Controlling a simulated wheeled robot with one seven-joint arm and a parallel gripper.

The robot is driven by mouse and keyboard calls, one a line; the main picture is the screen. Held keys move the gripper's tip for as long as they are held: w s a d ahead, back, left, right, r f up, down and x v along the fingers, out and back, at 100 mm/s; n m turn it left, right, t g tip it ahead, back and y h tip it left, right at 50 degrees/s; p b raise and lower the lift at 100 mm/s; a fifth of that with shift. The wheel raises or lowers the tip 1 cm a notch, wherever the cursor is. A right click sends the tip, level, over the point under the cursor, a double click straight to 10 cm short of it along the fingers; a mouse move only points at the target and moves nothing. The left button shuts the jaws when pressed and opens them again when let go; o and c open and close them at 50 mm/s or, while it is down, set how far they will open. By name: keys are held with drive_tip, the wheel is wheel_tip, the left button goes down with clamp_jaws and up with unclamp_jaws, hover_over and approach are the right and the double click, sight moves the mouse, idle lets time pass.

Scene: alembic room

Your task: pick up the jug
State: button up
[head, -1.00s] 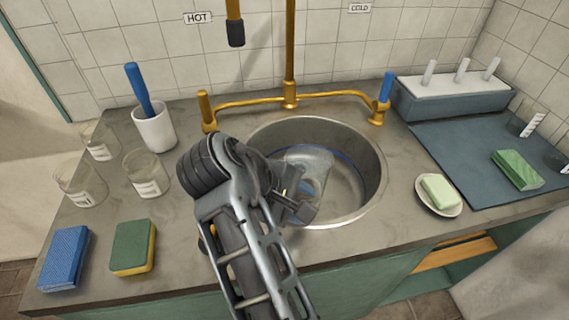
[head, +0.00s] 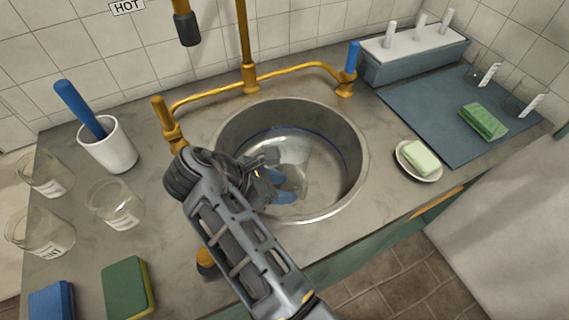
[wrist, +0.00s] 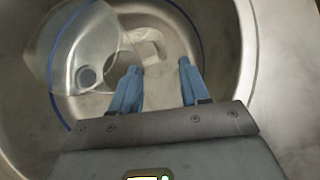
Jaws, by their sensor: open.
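The jug (wrist: 88,45) is clear and see-through, and it lies inside the round metal sink (wrist: 218,40). In the wrist view its body is at the upper left, with a pale handle (wrist: 148,42) reaching toward the middle. My gripper (wrist: 157,82) has two blue fingers, spread apart with nothing between them. The handle shows just beyond the fingertips; I cannot tell the exact gap. In the head view my gripper (head: 284,186) is down in the sink (head: 352,135), overlapping the jug (head: 305,160), whose outline is faint and partly hidden.
Glass beakers (head: 115,205), a white cup (head: 108,150) with a blue-handled tool, and sponges (head: 127,290) stand left of the sink. A soap dish (head: 428,175) and blue mat (head: 440,125) are at right. The brass tap (head: 250,80) rises behind the sink.

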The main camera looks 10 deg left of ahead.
drive_tip(key=x, duration=0.5)
drive_tip(key=shift+d+r+p, duration=0.15)
drive_tip(key=shift+d+p, duration=0.1)
drive_tip(key=shift+p, duration=0.1)
clamp_jaws()
idle(1.0)
drive_tip(key=shift+w+a+r, duration=0.1)
drive_tip(key=shift+w+r, duration=0.05)
drive_tip(key=shift+r, duration=0.1)
